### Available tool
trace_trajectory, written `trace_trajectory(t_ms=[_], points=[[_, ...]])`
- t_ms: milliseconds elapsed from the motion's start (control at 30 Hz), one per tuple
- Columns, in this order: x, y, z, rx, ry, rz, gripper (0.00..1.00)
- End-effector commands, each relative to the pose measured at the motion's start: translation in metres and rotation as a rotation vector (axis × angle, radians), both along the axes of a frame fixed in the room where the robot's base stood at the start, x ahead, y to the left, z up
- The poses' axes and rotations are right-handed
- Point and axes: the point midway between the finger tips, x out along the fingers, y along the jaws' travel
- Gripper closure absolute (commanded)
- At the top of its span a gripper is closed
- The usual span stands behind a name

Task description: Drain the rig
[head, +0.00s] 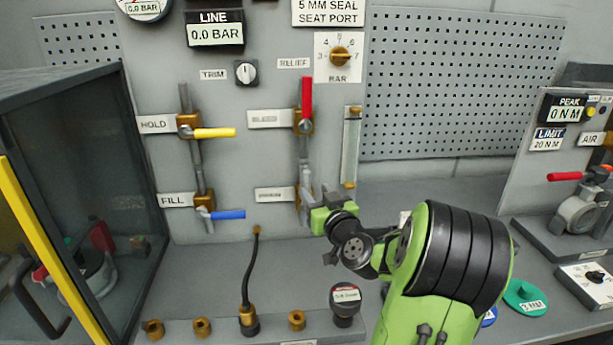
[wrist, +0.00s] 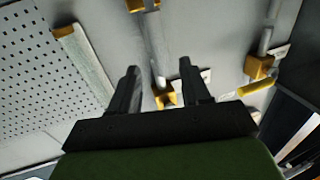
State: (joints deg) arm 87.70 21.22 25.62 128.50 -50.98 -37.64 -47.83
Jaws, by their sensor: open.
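In the head view, the bleed valve (head: 304,126) has its red handle (head: 306,92) pointing up. Below it on the same pipe is a lower valve (head: 304,190); its label (head: 274,194) is too blurred to read surely, and my gripper partly hides it. My gripper (head: 311,196) is open and empty, close in front of this lower valve; contact cannot be told. In the wrist view, my gripper's two fingers (wrist: 160,84) stand apart, with a brass fitting (wrist: 165,98) showing between and behind them. The line gauge (head: 214,33) reads 0.0 BAR.
At left, the hold valve's yellow handle (head: 214,133) and the fill valve's blue handle (head: 226,214) both point right. A clear tube (head: 351,148) stands just right of the lower valve. A black hose (head: 249,270) and brass fittings stand below. A dark glazed cabinet (head: 80,150) bounds the left.

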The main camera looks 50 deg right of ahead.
Motion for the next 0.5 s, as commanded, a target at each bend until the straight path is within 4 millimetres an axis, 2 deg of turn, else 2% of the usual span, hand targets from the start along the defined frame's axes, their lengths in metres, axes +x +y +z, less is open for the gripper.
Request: trace_trajectory(t_ms=[33, 200, 333, 500], points=[[0.013, -0.004, 0.004, 0.001, -0.003, 0.004, 0.53], [0.045, -0.02, 0.003, 0.0, -0.002, 0.003, 0.53], [0.057, -0.026, 0.001, 0.0, -0.001, 0.001, 0.53], [0.059, -0.028, 0.0, 0.0, 0.001, -0.001, 0.53]])
